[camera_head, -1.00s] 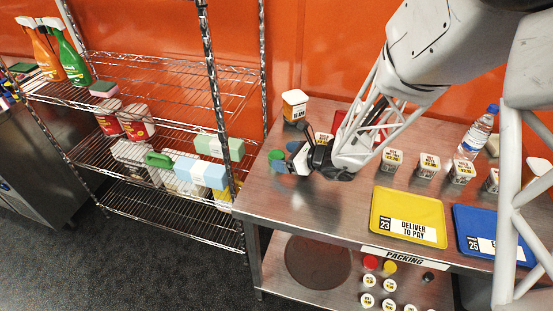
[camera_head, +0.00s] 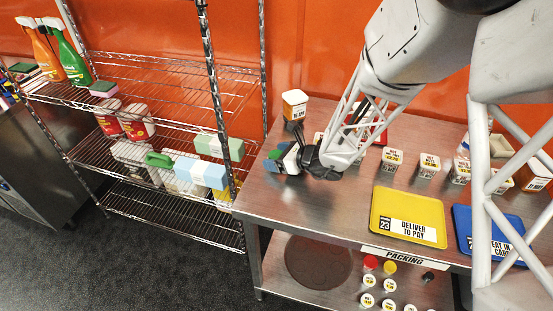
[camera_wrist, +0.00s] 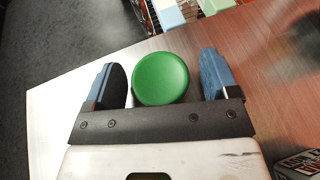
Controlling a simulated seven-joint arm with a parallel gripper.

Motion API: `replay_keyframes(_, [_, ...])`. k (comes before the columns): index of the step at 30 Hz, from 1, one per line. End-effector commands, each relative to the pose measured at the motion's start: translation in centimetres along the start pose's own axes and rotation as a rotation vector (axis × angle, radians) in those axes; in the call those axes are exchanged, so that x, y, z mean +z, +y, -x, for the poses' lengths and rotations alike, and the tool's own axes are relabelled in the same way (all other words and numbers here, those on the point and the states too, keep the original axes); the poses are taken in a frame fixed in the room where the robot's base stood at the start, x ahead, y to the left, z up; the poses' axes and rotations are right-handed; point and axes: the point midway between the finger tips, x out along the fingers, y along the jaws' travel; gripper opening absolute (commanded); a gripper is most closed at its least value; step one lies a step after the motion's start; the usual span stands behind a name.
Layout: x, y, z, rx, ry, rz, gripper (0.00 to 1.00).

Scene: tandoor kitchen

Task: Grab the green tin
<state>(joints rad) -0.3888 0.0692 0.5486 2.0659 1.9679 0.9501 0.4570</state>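The green tin (camera_wrist: 161,78) stands on the steel table near its left end; the wrist view shows its round green top. My gripper (camera_wrist: 164,84) is open, with one blue-padded finger on each side of the tin and a visible gap to each finger. In the head view my gripper (camera_head: 284,160) is low over the table's left part. There the green tin (camera_head: 275,155) shows only as a small green patch, mostly hidden behind the fingers.
A white and orange box (camera_head: 294,104) stands behind my gripper. Several small labelled tubs (camera_head: 391,160) stand to the right. A yellow tray (camera_head: 385,232) and a blue tray (camera_head: 463,243) lie at the front. A wire shelf (camera_head: 150,130) with bottles and boxes stands left of the table.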

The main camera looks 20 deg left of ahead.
Motion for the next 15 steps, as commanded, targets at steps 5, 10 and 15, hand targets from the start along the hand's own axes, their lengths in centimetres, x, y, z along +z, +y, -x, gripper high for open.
replay_keyframes(5, [0.00, 0.00, 0.00, 0.000, 0.000, 0.000, 0.52])
replay_keyframes(10, [0.01, -0.01, 0.01, 0.000, 0.000, 0.000, 0.29])
replay_keyframes(15, [0.01, -0.01, 0.01, 0.000, 0.000, 0.000, 0.29])
